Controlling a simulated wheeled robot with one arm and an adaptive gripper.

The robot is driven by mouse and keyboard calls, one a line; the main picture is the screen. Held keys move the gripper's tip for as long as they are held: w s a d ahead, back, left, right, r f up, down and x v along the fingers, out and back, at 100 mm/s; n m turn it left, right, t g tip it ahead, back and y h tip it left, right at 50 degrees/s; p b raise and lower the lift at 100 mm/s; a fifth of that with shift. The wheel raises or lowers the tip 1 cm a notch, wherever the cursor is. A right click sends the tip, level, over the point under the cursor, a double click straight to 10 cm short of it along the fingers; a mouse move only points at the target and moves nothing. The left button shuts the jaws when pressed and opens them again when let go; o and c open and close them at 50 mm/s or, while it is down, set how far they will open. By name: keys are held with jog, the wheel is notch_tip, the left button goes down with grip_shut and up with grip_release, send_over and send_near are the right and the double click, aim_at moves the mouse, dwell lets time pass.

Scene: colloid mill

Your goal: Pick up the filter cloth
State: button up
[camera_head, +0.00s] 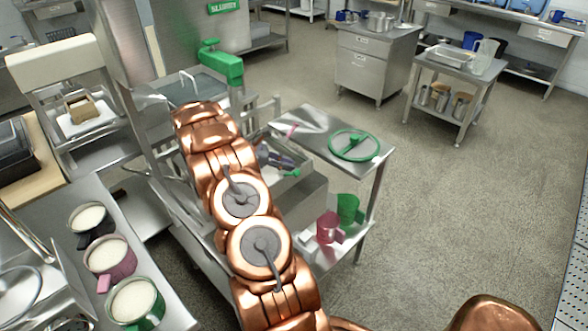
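I cannot clearly pick out the filter cloth. A small pink item (291,130) lies at the left end of a steel side table and is too small to identify. My copper-coloured arm reaches up the middle of the picture and hides part of the steel stand behind it. My gripper (283,163), dark and partly hidden by the arm, is just left of the side table, over a steel basin. Its fingers are too small to tell open from shut. A small green part (292,173) shows beside it.
The steel side table (318,126) carries a green ring-shaped handle (355,145). A pink mug (328,227) and a green mug (348,209) stand lower down. Several filled mugs stand on the left counter (172,306). Open floor (455,200) lies to the right.

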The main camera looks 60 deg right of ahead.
jog(key=shift+f, duration=0.1)
grip_shut()
notch_tip(320, 180, up, 12)
jog(key=p, duration=0.6)
notch_tip(320, 180, up, 9)
jog(key=p, duration=0.5)
